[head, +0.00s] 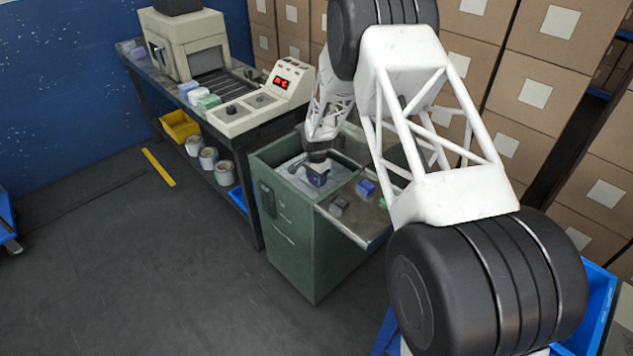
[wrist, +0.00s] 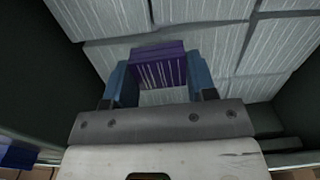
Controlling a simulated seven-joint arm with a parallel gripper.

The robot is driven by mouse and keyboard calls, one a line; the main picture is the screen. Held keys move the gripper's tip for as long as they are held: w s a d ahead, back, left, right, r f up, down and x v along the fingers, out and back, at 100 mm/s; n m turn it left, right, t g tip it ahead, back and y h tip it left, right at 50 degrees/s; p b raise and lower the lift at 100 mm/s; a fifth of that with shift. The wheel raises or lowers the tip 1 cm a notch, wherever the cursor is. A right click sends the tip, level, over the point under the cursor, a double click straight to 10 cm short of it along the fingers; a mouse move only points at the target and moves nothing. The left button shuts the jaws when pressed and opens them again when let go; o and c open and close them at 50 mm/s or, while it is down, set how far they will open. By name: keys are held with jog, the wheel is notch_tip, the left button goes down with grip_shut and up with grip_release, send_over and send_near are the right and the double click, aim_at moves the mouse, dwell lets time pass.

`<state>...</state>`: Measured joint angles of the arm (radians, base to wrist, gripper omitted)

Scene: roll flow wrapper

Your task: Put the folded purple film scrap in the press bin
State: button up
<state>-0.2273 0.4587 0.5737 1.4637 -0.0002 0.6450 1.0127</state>
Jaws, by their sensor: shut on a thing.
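The folded purple film scrap (wrist: 158,66) is a small block with pale streaks, gripped between the two blue fingers of my gripper (wrist: 159,78) in the wrist view. In the head view my gripper (head: 318,174) points down inside the open top of the green press bin (head: 312,255); the scrap there is too small to make out clearly. Pale, striped blocks (wrist: 215,45) lie below the scrap in the wrist view, between the bin's dark walls (wrist: 35,75). I cannot tell whether the scrap touches them.
A tray at the bin's right side holds a blue block (head: 365,187), a dark block (head: 338,205) and a green piece. A wrapping machine with a control panel (head: 262,102) stands behind left. Stacked cartons (head: 553,85) stand at the back right. The floor at front left is clear.

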jog(key=shift+f, duration=1)
jog(key=shift+f, duration=0.15)
jog(key=o, duration=0.9)
jog(key=shift+r, duration=0.2)
notch_tip(320, 180, up, 12)
jog(key=shift+f, duration=0.1)
